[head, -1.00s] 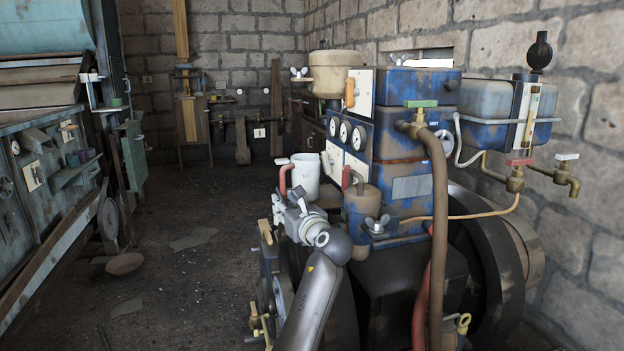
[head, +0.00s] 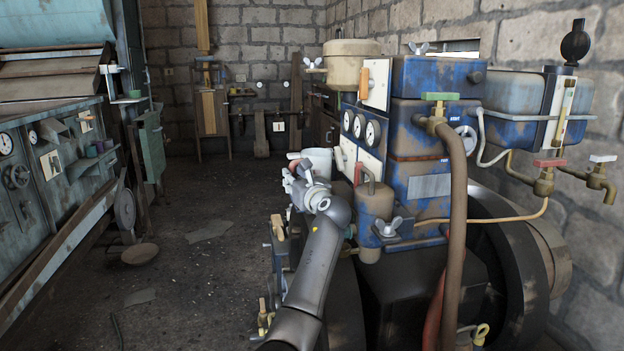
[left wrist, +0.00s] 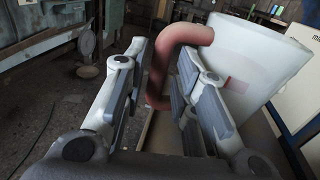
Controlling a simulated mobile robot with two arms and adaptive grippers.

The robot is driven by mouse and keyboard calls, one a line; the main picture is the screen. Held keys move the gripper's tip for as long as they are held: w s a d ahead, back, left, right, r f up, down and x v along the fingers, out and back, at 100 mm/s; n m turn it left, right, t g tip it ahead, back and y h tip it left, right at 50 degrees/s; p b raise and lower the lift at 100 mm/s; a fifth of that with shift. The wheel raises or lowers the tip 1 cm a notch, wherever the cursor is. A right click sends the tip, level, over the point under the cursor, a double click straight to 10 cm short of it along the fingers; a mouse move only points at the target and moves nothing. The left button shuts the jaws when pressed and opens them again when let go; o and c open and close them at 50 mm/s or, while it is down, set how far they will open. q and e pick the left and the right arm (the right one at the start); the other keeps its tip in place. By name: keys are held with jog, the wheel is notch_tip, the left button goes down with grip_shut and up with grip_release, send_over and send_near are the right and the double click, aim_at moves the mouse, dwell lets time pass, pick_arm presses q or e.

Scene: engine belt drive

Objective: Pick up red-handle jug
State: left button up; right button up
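The white jug (head: 319,160) with a red handle (head: 295,156) stands upright beside the blue engine, partly hidden behind my left gripper (head: 298,183) in the head view. In the left wrist view the jug's white body (left wrist: 258,62) is at the right, tapering downward. Its red handle (left wrist: 160,72) stands between the two fingers of my left gripper (left wrist: 163,95). The fingers are apart, one on each side of the handle, and I see no firm grip on it. My right gripper is in neither view.
A brownish can (head: 375,204) with its own red handle is close to the right of my left arm. The blue engine (head: 425,125) and a brown hose (head: 457,230) fill the right side. The floor (head: 190,275) at left is mostly open, before a control bench (head: 60,175).

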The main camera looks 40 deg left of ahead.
pick_arm(q)
jog(key=shift+x, duration=1.35)
grip_shut()
jog(key=shift+r, duration=0.1)
